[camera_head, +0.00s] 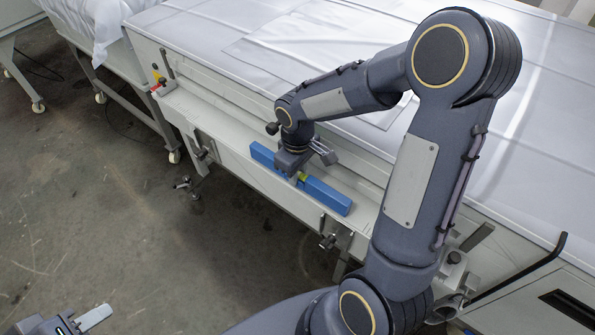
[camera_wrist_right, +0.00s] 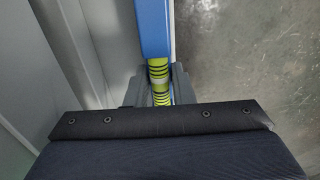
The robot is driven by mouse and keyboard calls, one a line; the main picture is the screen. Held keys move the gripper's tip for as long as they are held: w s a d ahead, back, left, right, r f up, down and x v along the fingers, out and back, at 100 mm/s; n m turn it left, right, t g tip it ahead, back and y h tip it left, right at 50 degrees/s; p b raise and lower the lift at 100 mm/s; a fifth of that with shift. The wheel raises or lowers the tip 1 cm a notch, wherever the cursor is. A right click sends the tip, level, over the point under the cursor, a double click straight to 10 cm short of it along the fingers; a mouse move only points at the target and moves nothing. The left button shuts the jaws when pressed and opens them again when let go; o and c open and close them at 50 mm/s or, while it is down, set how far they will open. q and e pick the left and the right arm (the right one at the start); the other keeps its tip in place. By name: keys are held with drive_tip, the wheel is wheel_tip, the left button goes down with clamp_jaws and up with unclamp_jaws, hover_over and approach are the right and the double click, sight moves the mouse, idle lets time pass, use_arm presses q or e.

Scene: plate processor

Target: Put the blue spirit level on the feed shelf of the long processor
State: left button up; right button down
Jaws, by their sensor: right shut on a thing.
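The blue spirit level (camera_head: 328,196) lies lengthwise along the feed shelf (camera_head: 215,122) of the long processor, near the shelf's outer edge. I cannot tell whether it rests on the shelf or hangs just above it. My right gripper (camera_head: 298,175) reaches down from above and is shut around the level's middle, beside its yellow-green vial. In the right wrist view the level (camera_wrist_right: 155,30) runs up from between the fingers (camera_wrist_right: 160,90), with the banded vial between them. My left gripper (camera_head: 82,322) is at the bottom left corner, partly cut off, over the floor.
The long processor's white top (camera_head: 230,40) lies behind the shelf. A small red and yellow item (camera_head: 157,82) sits at the shelf's far left end. A black bent handle (camera_head: 520,268) sticks out at the right. A wheeled table with white cloth (camera_head: 95,25) stands at the upper left. The floor at left is mostly clear.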

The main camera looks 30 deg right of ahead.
drive_tip(key=shift+f, duration=0.25)
drive_tip(key=c, duration=1.3)
unclamp_jaws()
drive_tip(key=shift+r, duration=0.1)
drive_tip(key=shift+o, duration=0.2)
wheel_tip(320, 180, up, 12)
drive_tip(key=s+a+m+t+y, duration=0.2)
drive_tip(key=s+m, duration=0.1)
drive_tip(key=s, duration=0.5)
drive_tip(key=s+a+r+m+t+y, duration=0.1)
drive_tip(key=s+a+m+t, duration=0.1)
drive_tip(key=s, duration=0.7)
drive_tip(key=shift+m+t+y, duration=0.4)
drive_tip(key=shift+m+t, duration=0.3)
drive_tip(key=shift+t, duration=0.1)
drive_tip(key=shift+a+r, duration=0.1)
